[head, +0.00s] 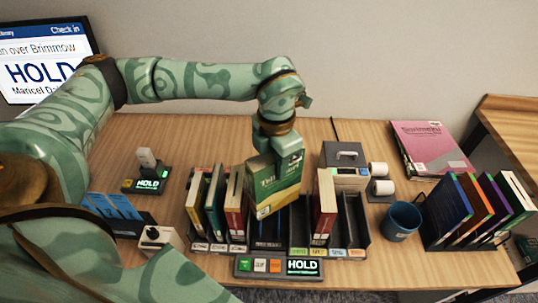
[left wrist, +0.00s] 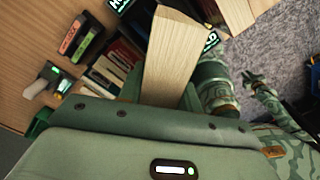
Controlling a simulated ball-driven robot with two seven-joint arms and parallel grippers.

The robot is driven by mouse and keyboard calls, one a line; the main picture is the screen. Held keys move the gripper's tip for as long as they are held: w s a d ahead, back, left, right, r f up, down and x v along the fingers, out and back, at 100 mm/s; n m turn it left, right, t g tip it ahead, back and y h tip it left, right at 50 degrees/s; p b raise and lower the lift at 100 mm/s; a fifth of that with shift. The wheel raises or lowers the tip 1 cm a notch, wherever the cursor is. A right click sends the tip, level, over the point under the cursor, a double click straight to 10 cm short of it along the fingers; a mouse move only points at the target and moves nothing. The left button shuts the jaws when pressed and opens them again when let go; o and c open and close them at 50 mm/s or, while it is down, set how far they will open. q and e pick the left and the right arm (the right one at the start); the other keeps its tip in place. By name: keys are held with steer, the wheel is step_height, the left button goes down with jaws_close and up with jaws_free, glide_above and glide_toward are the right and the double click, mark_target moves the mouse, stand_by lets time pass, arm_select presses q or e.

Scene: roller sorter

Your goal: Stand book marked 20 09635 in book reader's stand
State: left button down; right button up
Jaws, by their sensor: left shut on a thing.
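My left gripper (head: 277,146) is shut on a thick book (head: 274,190) with a green and yellow cover. It holds the book upright by its top, above the middle of the slotted sorter rack (head: 268,240). In the left wrist view the pale page block of the held book (left wrist: 178,55) shows between the fingers. Its number is too small to read. A black base with a grey upright piece and a HOLD screen (head: 147,178) stands at the left; I cannot tell whether it is the reader's stand. A small gripper-like end (left wrist: 252,80) in the left wrist view seems to be my right gripper; its jaws are unclear.
Several books (head: 236,202) stand in the rack's left slots and a red book (head: 325,207) farther right. A HOLD panel (head: 279,267) lies in front. Blue cards (head: 115,207) stand left.

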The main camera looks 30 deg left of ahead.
mark_target(270, 189)
arm_select(q)
steer(key=n, duration=0.3)
steer(key=n+p, duration=0.1)
steer(key=n, duration=0.1)
steer(key=shift+a+f+n, duration=0.1)
steer(key=shift+a+n, duration=0.3)
steer(key=n, duration=0.3)
steer(key=shift+a+f+n, duration=0.2)
steer(key=shift+n, duration=0.2)
steer(key=shift+f+n, duration=0.25)
steer(key=shift+n, duration=0.35)
step_height(270, 189, down, 8)
steer(key=b, duration=0.4)
steer(key=shift+f+b, duration=0.1)
steer(key=shift+b, duration=0.25)
steer(key=shift+f, duration=0.45)
steer(key=shift+f+b, duration=0.35)
steer(key=shift+f, duration=0.15)
steer(key=c, duration=0.9)
jaws_free()
